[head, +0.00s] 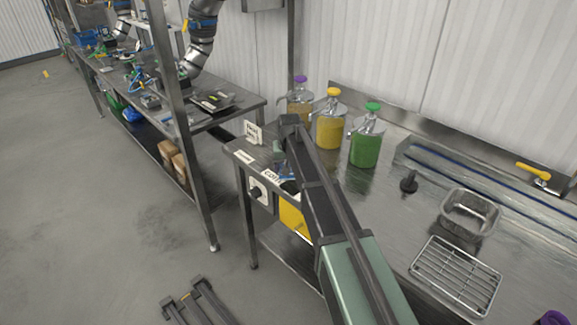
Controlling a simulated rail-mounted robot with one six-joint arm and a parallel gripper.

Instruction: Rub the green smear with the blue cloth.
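My arm reaches from the lower right across the steel bench (345,190) to its near left corner. My gripper (284,173) is low over that corner, small and largely hidden by the arm, so I cannot tell whether it is open or holds anything. A small patch of blue (289,176) shows beside it; I cannot tell whether this is the blue cloth. I cannot make out a green smear on the visible bench top; the area behind my arm is hidden.
Bottles with purple (300,79), yellow (333,92) and green (373,106) tops stand behind my arm. A black knob-like object (409,182), a metal pan (468,212) and a wire rack (455,275) are on the right.

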